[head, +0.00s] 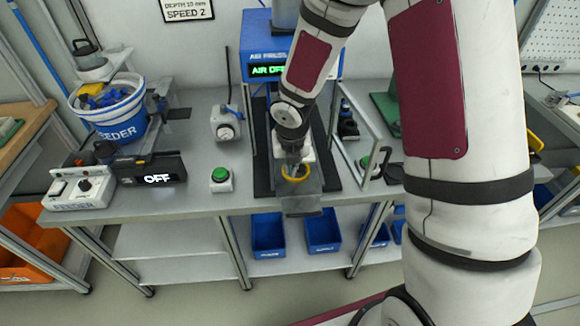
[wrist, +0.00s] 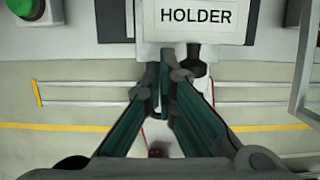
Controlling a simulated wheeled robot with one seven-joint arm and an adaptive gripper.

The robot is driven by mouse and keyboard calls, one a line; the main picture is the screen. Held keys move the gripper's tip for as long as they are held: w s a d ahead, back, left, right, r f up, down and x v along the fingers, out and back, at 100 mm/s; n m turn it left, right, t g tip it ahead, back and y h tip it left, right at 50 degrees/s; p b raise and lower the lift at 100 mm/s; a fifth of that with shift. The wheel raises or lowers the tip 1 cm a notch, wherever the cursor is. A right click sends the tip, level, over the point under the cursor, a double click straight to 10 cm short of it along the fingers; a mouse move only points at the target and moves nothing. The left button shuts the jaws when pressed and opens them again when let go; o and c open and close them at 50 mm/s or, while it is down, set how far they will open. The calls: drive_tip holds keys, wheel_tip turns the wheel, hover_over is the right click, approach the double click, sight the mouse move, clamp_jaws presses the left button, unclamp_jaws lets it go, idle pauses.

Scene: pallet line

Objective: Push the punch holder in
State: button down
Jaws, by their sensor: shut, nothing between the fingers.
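The punch holder shows in the wrist view as a white plate lettered HOLDER (wrist: 195,18), at the top of the picture. In the head view a grey slab (head: 302,203), which looks like the holder's front part, sticks out past the bench's front edge below the blue press (head: 262,50). My gripper (wrist: 170,72) is shut and empty; its fingertips are just short of the plate's lower edge, beside a dark knob (wrist: 200,66). I cannot tell whether they touch. In the head view my gripper (head: 293,160) is over the slab and partly hidden by my wrist.
A green button (head: 220,174) stands left of the press; another (head: 368,162) is on its right, near a grey upright frame (head: 371,145). The press display reads AIR OFF. A feeder bowl (head: 107,105) and feeder box (head: 80,190) are at the left. Blue bins (head: 268,234) sit below the bench.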

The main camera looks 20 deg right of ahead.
drive_tip(key=w+b, duration=0.1)
drive_tip(key=w, duration=0.3)
drive_tip(key=w+d+b, duration=0.1)
drive_tip(key=w, duration=0.3)
drive_tip(key=w+d+b, duration=0.1)
drive_tip(key=w, duration=0.3)
drive_tip(key=shift+w+d+f, duration=0.15)
drive_tip(key=shift+d, duration=0.05)
drive_tip(key=shift+w, duration=0.2)
